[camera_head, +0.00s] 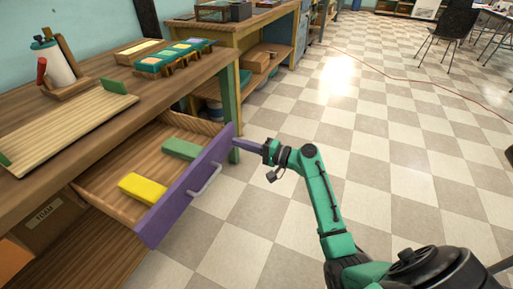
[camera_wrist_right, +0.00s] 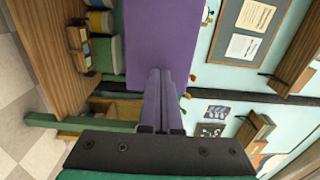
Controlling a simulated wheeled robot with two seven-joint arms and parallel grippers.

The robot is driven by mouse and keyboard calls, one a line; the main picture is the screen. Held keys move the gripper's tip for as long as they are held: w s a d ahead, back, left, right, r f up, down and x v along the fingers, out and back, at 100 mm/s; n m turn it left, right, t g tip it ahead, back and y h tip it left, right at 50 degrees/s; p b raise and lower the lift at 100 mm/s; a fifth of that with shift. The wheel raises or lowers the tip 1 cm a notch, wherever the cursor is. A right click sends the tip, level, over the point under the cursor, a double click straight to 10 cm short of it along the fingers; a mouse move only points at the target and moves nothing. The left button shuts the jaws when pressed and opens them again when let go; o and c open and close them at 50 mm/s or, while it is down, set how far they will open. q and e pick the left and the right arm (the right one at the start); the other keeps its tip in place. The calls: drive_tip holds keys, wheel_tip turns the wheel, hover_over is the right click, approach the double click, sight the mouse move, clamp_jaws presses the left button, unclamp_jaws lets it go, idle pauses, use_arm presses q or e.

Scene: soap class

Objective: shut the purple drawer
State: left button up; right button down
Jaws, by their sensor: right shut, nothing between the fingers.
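The purple drawer (camera_head: 185,195) is open, pulled out from under the wooden workbench. Its purple front has a pale handle (camera_head: 206,181). A yellow block (camera_head: 143,188) and a green block (camera_head: 180,149) lie inside. My right gripper (camera_head: 239,143) is shut and empty, at the far end of the purple front on its outer side. In the right wrist view its closed fingers (camera_wrist_right: 160,80) point at the purple front (camera_wrist_right: 162,40); I cannot tell whether they touch it. My left gripper is not in view.
The workbench top (camera_head: 170,85) holds a bottle (camera_head: 56,65) in a wooden stand, a wooden board (camera_head: 70,122) and a teal tray of soaps (camera_head: 172,58). A cardboard box (camera_head: 45,218) sits below. The checkered floor right of the drawer is clear.

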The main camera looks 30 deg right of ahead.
drive_tip(key=shift+w+a, duration=0.3)
drive_tip(key=shift+w, duration=0.05)
